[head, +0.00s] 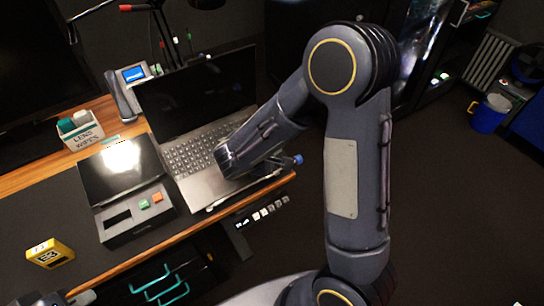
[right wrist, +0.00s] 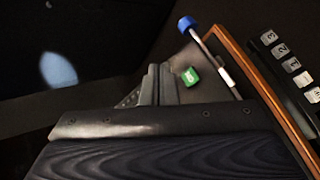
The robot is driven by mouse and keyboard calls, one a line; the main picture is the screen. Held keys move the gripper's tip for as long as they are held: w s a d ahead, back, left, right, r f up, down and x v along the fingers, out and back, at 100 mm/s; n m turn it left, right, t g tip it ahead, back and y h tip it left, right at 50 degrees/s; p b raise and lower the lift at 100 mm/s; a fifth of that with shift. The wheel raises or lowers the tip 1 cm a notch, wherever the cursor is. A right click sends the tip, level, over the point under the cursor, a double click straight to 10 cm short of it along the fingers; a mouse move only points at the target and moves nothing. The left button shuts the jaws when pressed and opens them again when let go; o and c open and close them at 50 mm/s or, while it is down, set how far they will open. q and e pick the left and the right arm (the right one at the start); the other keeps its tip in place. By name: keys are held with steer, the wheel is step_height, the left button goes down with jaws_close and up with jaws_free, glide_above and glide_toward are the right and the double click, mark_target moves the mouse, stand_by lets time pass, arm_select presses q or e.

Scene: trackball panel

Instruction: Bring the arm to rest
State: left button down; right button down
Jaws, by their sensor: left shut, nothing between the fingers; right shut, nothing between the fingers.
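My right arm (head: 352,160) rises from the bottom, bends at a high elbow and reaches down-left over the laptop (head: 208,185). Its hand end is above the laptop's keyboard side; the fingers are hard to make out there. In the right wrist view my right gripper (right wrist: 157,85) shows as dark, shut fingers with nothing held. A small green block (right wrist: 190,77) appears just beside the fingers; I cannot tell whether they touch. A bit of my left gripper (head: 72,298) shows at the bottom left corner, shut and empty, mostly out of frame.
A black box with green and orange buttons (head: 128,215) stands left of the laptop. A wipes box (head: 80,130) and a yellow box (head: 50,253) are on the desk. Numbered keys (head: 264,213) sit below that edge.

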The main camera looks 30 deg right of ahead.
stand_by(0.5)
steer(key=s+d+r+m+g+y, duration=0.1)
steer(key=s+r+m+g+y, duration=0.15)
steer(key=s, duration=0.45)
steer(key=s+d+r+m+g+y, duration=0.1)
steer(key=s+d+r+m+y, duration=0.2)
steer(key=s, duration=0.4)
steer(key=s+a+r+m+t+y, duration=0.4)
steer(key=s+a+y, duration=0.3)
steer(key=a, duration=0.3)
steer(key=shift+r+m, duration=0.7)
steer(key=shift+m, duration=0.05)
steer(key=shift+a, duration=0.1)
